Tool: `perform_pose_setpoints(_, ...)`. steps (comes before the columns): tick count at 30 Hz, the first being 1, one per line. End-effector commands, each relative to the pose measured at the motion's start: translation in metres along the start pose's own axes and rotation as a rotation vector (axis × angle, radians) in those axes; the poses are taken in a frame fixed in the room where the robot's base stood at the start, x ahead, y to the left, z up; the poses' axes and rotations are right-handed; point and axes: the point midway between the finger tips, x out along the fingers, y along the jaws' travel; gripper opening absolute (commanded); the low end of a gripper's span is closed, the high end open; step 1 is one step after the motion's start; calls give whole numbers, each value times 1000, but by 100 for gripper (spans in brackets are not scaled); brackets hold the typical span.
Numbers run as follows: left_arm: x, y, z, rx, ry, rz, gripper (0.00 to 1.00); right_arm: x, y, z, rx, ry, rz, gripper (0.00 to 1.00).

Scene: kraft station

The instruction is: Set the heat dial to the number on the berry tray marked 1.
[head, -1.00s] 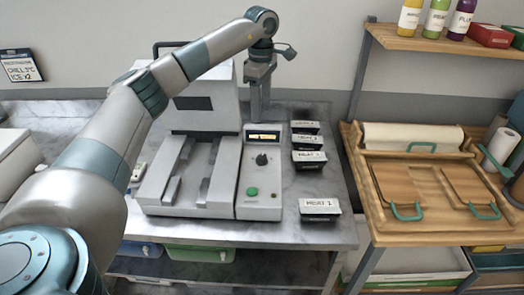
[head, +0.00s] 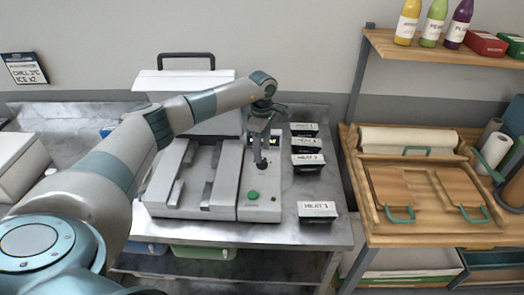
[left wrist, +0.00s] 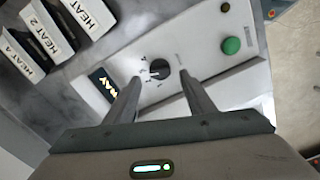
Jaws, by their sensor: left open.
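The black heat dial (left wrist: 159,69) sits on the white control panel, between my left gripper's fingers in the left wrist view. Small marks ring one side of it; its setting is too small to read. My left gripper (left wrist: 160,78) is open, pointing down over the dial. Several black trays with white cards stand right of the panel; the front tray (head: 318,216) seems to read "HEAT 1". Another tray's card (left wrist: 52,30) reads "HEAT 2". Berries and tray numbers are not clear. My right gripper is out of view.
The panel has a green button (head: 253,195) in front of the dial and a lit display (left wrist: 103,84), partly hidden, showing "RAY". The sealing machine (head: 180,205) stands left of the panel. A wooden station (head: 445,235) stands to the right.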

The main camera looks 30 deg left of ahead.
Motion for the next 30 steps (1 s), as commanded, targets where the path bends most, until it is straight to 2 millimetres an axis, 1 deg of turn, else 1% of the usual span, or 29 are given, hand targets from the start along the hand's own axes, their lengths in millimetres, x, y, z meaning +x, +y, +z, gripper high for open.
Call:
perform_pose_setpoints(1,5,-2,0,0,1,-5,50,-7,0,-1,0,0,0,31)
perform_pose_setpoints(6,25,0,0,-1,0,-2,50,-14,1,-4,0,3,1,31)
perform_pose_setpoints(9,31,0,0,0,1,-1,50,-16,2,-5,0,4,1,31)
perform_pose_setpoints(13,34,0,0,0,0,0,50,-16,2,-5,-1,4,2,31)
perform_pose_setpoints(20,34,0,0,0,0,0,50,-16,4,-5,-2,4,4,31)
perform_pose_setpoints(21,34,0,0,0,0,0,40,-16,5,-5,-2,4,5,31)
perform_pose_setpoints(23,34,0,0,0,0,0,26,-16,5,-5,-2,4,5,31)
perform_pose_setpoints(24,34,0,0,0,0,0,16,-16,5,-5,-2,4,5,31)
perform_pose_setpoints(25,34,0,0,0,0,0,9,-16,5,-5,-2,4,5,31)
perform_pose_setpoints(30,34,0,0,-2,0,0,8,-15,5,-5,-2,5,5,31)
